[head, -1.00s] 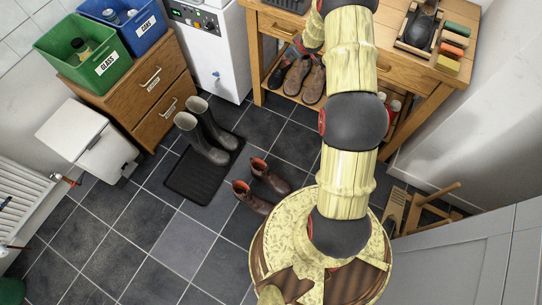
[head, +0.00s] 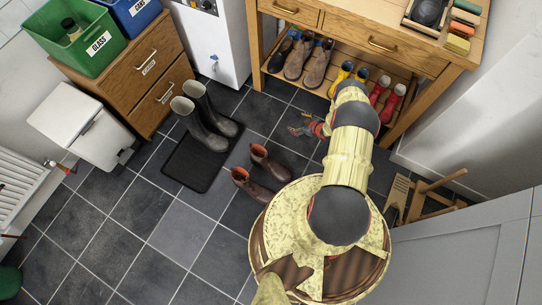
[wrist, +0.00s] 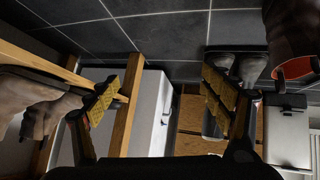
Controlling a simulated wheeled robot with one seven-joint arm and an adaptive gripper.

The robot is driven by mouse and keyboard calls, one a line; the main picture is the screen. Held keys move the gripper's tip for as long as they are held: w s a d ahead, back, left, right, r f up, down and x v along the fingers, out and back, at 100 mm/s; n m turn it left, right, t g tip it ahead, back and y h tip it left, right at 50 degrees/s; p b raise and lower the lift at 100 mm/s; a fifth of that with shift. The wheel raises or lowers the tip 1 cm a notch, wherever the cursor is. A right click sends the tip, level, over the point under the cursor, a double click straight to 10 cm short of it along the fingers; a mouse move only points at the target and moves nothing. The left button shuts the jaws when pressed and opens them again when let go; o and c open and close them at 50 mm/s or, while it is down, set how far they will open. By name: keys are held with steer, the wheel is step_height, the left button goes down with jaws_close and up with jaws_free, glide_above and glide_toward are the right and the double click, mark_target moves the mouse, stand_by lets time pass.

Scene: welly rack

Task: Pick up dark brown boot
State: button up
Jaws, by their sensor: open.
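A pair of dark brown ankle boots with orange-red lining stands on the floor tiles in the head view. One is farther back (head: 268,164) and one nearer and to the left (head: 252,190). My gripper (head: 303,128) is open and empty, behind and to the right of them, in front of the wooden rack. In the wrist view its two yellow-padded fingers (wrist: 162,100) are spread apart with nothing between them. A dark brown boot with orange-red lining (wrist: 292,38) shows at the upper right there, outside the fingers.
Grey-green wellies (head: 205,122) stand on a black mat (head: 190,172) to the left. The wooden rack (head: 420,100) holds brown, yellow and red footwear on its low shelf. A wooden boot jack (head: 425,195) lies right. Floor around the dark brown boots is mostly clear.

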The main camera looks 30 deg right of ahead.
steer(key=s+a+f+y+b, duration=0.1)
steer(key=s+a+f+y, duration=0.1)
steer(key=s+a+f, duration=0.7)
steer(key=t+b, duration=0.1)
steer(key=t, duration=0.1)
glide_toward(277, 166)
steer(key=shift+m+y, duration=0.3)
steer(key=shift+y, duration=0.1)
steer(key=x, duration=0.2)
steer(key=d+x, duration=0.1)
steer(key=x, duration=0.2)
steer(key=shift+w+f, duration=0.1)
steer(key=shift+w, duration=0.05)
steer(key=shift+a+f, duration=0.15)
steer(key=shift+a, duration=0.1)
steer(key=shift+b+x, duration=1.55)
steer(key=shift+x, duration=2.2)
steer(key=shift+a, duration=0.1)
steer(key=shift+c, duration=0.9)
steer(key=c, duration=1.7)
